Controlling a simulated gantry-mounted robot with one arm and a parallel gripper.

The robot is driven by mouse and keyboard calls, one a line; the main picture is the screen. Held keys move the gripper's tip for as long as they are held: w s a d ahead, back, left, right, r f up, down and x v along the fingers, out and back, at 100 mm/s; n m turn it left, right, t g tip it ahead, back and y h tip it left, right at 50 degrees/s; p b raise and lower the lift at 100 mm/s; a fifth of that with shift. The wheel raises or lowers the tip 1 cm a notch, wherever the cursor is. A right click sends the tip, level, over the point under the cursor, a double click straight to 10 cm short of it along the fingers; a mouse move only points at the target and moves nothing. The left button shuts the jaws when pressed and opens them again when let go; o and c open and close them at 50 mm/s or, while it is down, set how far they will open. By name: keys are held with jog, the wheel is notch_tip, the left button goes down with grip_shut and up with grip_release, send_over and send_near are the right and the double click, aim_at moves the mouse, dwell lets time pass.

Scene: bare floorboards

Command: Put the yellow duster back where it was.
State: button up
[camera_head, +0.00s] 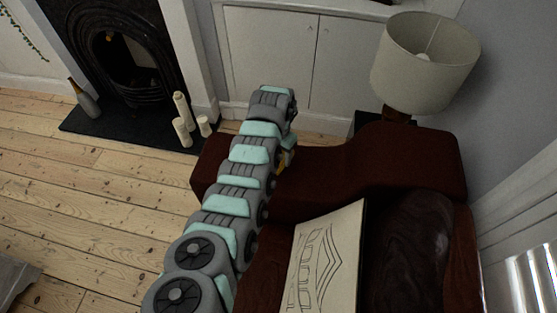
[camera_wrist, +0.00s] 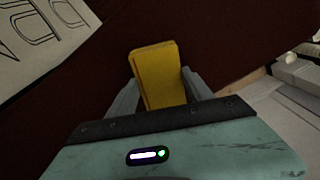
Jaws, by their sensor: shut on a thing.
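The yellow duster (camera_wrist: 158,75) is a flat yellow block between the fingers of my gripper (camera_wrist: 158,88) in the wrist view. The gripper is shut on it. Dark red sofa fabric (camera_wrist: 200,30) lies behind the duster; whether the duster touches it I cannot tell. In the head view a small yellow patch of the duster (camera_head: 281,164) shows beside my arm's end, at the sofa's arm. My arm hides most of the gripper there.
The dark red sofa (camera_head: 400,155) holds a cushion with line drawings (camera_head: 325,260) and a dark brown cushion (camera_head: 405,250). A lamp (camera_head: 425,60) stands behind it. Candles (camera_head: 183,120) and a bottle (camera_head: 85,100) stand on the hearth. Floorboards at left are mostly clear.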

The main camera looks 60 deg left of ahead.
notch_tip(320, 180, down, 3)
jog(key=shift+s+r+b, duration=0.1)
jog(key=shift+b, duration=0.35)
jog(key=o, duration=1.2)
notch_tip(320, 180, up, 12)
jog(key=p, duration=0.3)
